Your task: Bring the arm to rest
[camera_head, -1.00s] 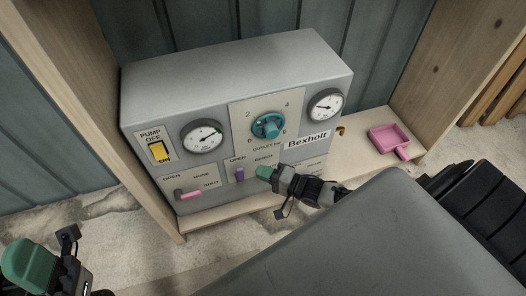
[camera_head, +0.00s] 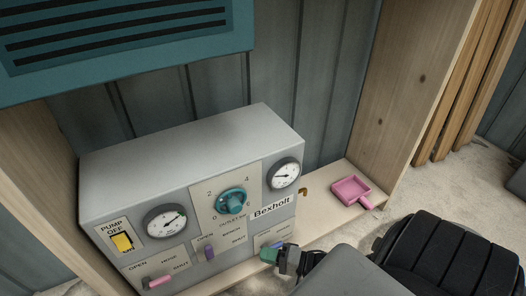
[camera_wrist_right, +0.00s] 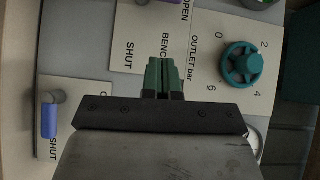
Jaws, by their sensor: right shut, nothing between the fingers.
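My right gripper (camera_head: 270,254) has green fingertips and sits low in front of the right part of the grey Bexholt panel box (camera_head: 190,165). In the right wrist view its two fingers (camera_wrist_right: 165,77) are together with nothing between them, over the panel face beside the teal outlet knob (camera_wrist_right: 241,64). I cannot tell whether the fingertips touch the panel. The knob (camera_head: 232,201) also shows in the head view. My left gripper is not in view.
The panel carries a yellow pump switch (camera_head: 122,242), a pink lever (camera_head: 158,281), a purple lever (camera_head: 210,253) and two gauges. The wrist view shows a blue lever (camera_wrist_right: 50,118). A pink tray (camera_head: 351,190) lies on the wooden shelf to the right.

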